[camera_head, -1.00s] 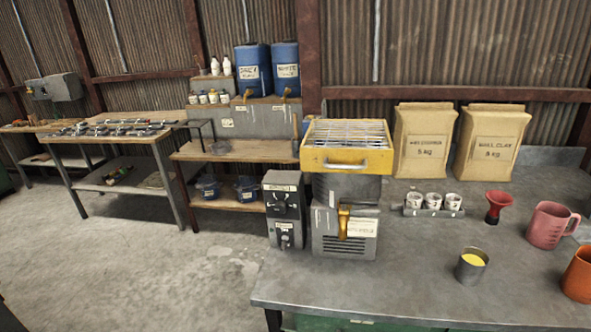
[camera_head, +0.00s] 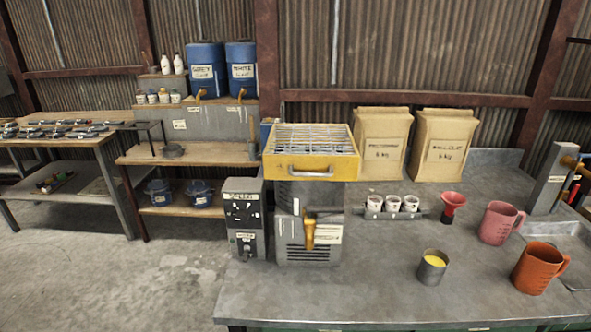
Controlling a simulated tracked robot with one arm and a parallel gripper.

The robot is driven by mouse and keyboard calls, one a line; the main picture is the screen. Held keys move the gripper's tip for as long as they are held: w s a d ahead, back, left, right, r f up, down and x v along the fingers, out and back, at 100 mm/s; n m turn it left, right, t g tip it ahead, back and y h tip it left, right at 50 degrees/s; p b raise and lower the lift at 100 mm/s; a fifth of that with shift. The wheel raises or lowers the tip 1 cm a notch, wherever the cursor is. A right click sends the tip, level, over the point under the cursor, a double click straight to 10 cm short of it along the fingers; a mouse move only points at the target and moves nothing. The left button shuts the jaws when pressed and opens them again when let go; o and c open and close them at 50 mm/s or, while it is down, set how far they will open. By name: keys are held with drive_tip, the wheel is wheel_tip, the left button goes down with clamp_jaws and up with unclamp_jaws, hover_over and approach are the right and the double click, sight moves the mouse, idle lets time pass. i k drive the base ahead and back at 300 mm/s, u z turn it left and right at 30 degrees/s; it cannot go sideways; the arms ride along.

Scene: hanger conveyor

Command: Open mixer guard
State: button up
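The mixer (camera_head: 309,215) stands on the grey metal bench, left of the bench's middle. Its guard (camera_head: 311,153) is a yellow frame with a metal grille on top and a grey handle on its front. The guard lies flat and closed over the mixer's top. A yellow-orange spout or tap (camera_head: 309,232) is on the mixer's front. A grey control box (camera_head: 245,217) with labels stands just left of the mixer. My gripper is not in this view.
White cups (camera_head: 392,204), a red funnel (camera_head: 453,205), a pink jug (camera_head: 499,223), an orange jug (camera_head: 538,268) and a metal cup (camera_head: 432,267) stand to the right. Floor at left is clear.

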sight(286, 165)
drive_tip(key=i, duration=0.9)
drive_tip(key=z, duration=0.05)
